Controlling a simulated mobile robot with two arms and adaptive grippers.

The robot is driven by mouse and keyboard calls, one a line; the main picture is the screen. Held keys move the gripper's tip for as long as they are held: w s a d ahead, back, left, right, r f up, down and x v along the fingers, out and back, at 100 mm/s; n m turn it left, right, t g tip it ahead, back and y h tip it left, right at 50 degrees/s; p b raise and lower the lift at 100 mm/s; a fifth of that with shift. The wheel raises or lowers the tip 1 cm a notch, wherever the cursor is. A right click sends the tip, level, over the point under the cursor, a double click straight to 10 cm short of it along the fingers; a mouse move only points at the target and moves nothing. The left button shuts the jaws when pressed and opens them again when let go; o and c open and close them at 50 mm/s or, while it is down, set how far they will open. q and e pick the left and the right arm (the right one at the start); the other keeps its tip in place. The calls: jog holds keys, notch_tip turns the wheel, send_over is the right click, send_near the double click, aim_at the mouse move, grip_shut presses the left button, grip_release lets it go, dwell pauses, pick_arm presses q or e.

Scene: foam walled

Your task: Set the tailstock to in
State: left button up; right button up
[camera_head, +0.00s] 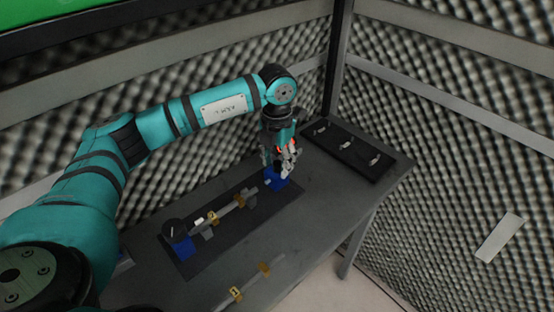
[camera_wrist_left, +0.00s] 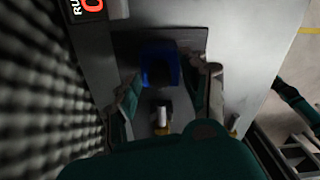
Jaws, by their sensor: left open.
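A blue block, the tailstock (camera_head: 277,179), stands at the right end of a dark base plate (camera_head: 215,248) on the table. A grey shaft (camera_head: 226,209) with brass-coloured pieces lies along the plate from the other blue block (camera_head: 182,248). My left gripper (camera_head: 278,168) points down over the tailstock and partly covers it. In the left wrist view the left gripper (camera_wrist_left: 172,80) is open, its fingers on either side of the blue tailstock (camera_wrist_left: 159,66). A pale rod end shows just below it. I cannot tell whether the fingers touch the block. My right gripper is not in view.
A black tray (camera_head: 373,168) with several small metal pieces lies at the table's right end. A second rod (camera_head: 249,283) with brass pieces lies along the front edge. Foam walls close in the back and right. The table (camera_head: 319,218) is clear between plate and tray.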

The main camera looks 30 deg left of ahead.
pick_arm(q)
jog(key=c, duration=0.9)
grip_shut()
